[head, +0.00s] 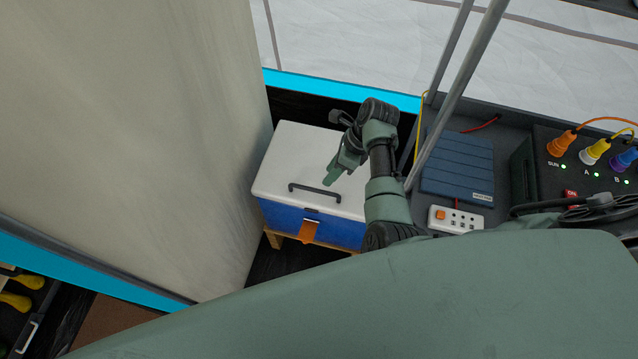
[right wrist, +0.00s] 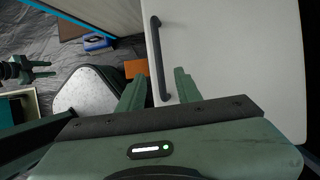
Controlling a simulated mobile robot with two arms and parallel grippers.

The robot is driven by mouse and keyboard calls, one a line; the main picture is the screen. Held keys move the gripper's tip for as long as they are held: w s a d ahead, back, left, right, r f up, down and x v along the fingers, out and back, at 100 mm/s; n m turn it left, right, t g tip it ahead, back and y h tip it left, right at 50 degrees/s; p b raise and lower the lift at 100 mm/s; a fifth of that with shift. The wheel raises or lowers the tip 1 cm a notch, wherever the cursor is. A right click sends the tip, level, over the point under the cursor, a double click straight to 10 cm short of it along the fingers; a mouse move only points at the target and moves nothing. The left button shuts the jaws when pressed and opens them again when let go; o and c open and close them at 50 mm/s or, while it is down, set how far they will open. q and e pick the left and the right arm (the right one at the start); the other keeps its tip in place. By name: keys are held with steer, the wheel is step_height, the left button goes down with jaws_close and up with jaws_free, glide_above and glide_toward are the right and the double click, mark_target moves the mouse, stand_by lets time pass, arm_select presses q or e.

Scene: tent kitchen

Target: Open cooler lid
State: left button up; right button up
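The cooler has a blue body (head: 340,229) and a white lid (head: 300,150), which is shut. A dark bar handle (head: 314,190) lies along the lid's front; it also shows in the right wrist view (right wrist: 157,55). An orange latch (head: 308,231) hangs at the front. My right gripper (head: 332,178) is over the lid, close to the right end of the handle. In the right wrist view its two fingers (right wrist: 158,90) are apart, with one handle end between them; contact cannot be told. My left gripper (right wrist: 42,69) appears far off at the left edge of that view, fingers apart.
A pale fabric wall (head: 160,130) stands close on the cooler's left. To its right are metal poles (head: 455,95), a blue ribbed box (head: 458,167), a white power strip (head: 456,219) and a black power unit (head: 575,170) with cables. The cooler stands on a wooden stand (head: 273,238).

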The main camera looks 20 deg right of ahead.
steer(key=b, duration=0.1)
glide_above(319, 186)
steer(key=s+a, duration=0.1)
steer(key=s, duration=0.2)
step_height(319, 186, down, 7)
steer(key=shift+r, duration=0.1)
jaws_close()
stand_by(1.1)
